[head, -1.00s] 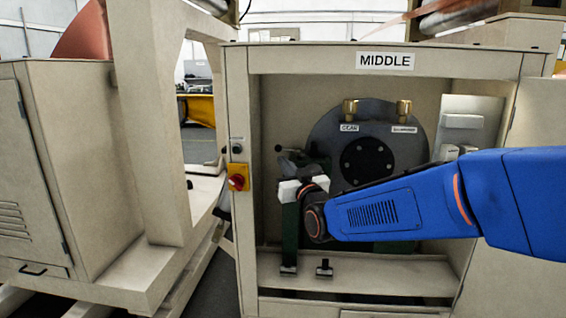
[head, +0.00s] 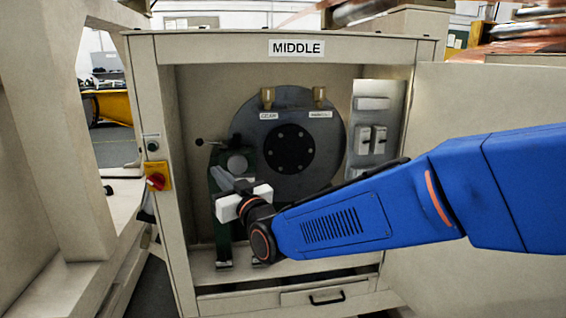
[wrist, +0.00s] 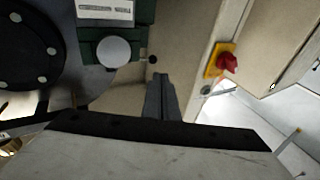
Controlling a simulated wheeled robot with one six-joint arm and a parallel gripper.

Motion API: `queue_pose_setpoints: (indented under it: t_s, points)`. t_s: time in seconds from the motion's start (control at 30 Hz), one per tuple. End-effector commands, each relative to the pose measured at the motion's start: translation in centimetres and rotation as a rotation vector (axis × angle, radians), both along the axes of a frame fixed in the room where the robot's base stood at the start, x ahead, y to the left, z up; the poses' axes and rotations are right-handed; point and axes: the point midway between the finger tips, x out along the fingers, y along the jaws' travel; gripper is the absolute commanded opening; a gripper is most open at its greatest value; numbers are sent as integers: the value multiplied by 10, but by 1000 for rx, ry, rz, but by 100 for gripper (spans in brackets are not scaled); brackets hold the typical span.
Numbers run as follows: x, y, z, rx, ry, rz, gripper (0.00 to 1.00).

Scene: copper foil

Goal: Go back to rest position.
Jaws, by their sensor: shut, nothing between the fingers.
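My gripper (head: 228,184) is at the end of my blue arm, in front of the open cabinet labelled MIDDLE (head: 343,40). Its grey fingers are together with nothing between them, and they point up and left toward the green bracket inside. In the wrist view my gripper (wrist: 159,78) shows as closed dark fingers. They appear apart from the green bracket (wrist: 100,50) at the upper left. I cannot judge the exact gap. My gripper and forearm hide part of the bracket and the lower cabinet in the head view.
A grey disc (head: 318,160) with two brass fittings fills the cabinet's middle. A red and yellow switch (head: 157,177) is on the left post and shows in the wrist view (wrist: 222,62). The open door (head: 480,100) is at the right. A drawer (head: 325,297) is below.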

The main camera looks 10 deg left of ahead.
Motion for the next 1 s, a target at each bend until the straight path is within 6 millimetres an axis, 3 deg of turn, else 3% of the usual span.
queue_pose_setpoints:
  t_s: [0.17, 0.23, 0.47, 0.63, 0.77, 1.0]
  points:
    - [19, -64, -6, -79, 91, -67, 0]
    - [25, -99, -14, -124, 147, -102, 0]
    - [21, -215, -44, -259, 345, -222, 0]
    - [-5, -299, -71, -343, 505, -311, 0]
    - [-37, -358, -93, -396, 634, -382, 0]
    - [-120, -453, -136, -468, 888, -509, 0]
